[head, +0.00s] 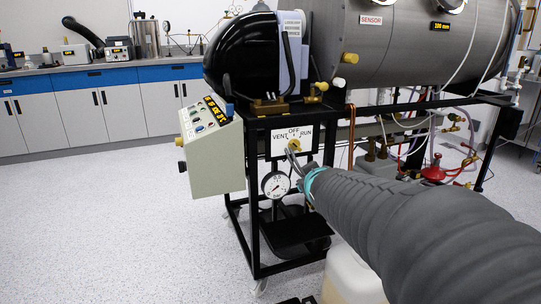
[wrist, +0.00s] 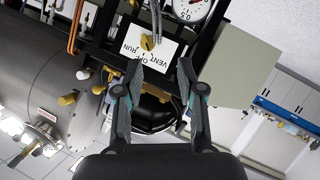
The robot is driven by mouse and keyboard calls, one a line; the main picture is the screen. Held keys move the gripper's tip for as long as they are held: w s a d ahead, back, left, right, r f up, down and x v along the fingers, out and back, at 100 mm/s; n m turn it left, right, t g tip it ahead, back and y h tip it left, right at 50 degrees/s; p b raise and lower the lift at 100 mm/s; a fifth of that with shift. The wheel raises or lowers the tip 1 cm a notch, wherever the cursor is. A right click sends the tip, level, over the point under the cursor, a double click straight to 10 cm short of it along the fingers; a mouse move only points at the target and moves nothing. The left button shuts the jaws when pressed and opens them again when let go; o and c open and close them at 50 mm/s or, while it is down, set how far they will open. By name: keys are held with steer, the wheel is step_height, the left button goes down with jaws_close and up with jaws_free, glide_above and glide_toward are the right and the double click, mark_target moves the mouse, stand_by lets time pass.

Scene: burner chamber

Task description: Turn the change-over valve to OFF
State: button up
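The change-over valve's white plate (head: 278,143) is on the front of the black frame and reads VENT, OFF and RUN. Its yellow handle (head: 294,146) sits below the lettering, and I cannot tell which word it points to. In the wrist view the plate (wrist: 161,57) appears upside down, with the handle (wrist: 147,42) beyond my fingertips. My gripper (wrist: 158,63) has its two fingers apart with nothing between them. In the head view my gripper (head: 297,162) is just below and in front of the handle, partly hidden by my arm; contact is not clear.
A round pressure gauge (head: 276,185) hangs just below the plate. A sloped control box (head: 212,150) stands to the left. A large grey cylinder (head: 400,45) is above right, with hoses and a red fitting (head: 433,172) below. The floor (head: 110,230) at left is clear.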

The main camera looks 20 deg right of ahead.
steer(key=w+d+f+n+t+b, duration=0.1)
steer(key=w+d+n+t, duration=0.1)
steer(key=w+d, duration=0.4)
steer(key=n+t+y+b, duration=0.2)
steer(key=n+t+y, duration=0.1)
steer(key=n+y, duration=0.15)
glide_toward(297, 148)
steer(key=shift+n+t, duration=0.25)
steer(key=shift+t, duration=0.05)
steer(key=w, duration=0.8)
steer(key=shift+w+a+f+p, duration=0.1)
steer(key=shift+w+f+p, duration=0.05)
steer(key=shift+w+p, duration=0.2)
jaws_close()
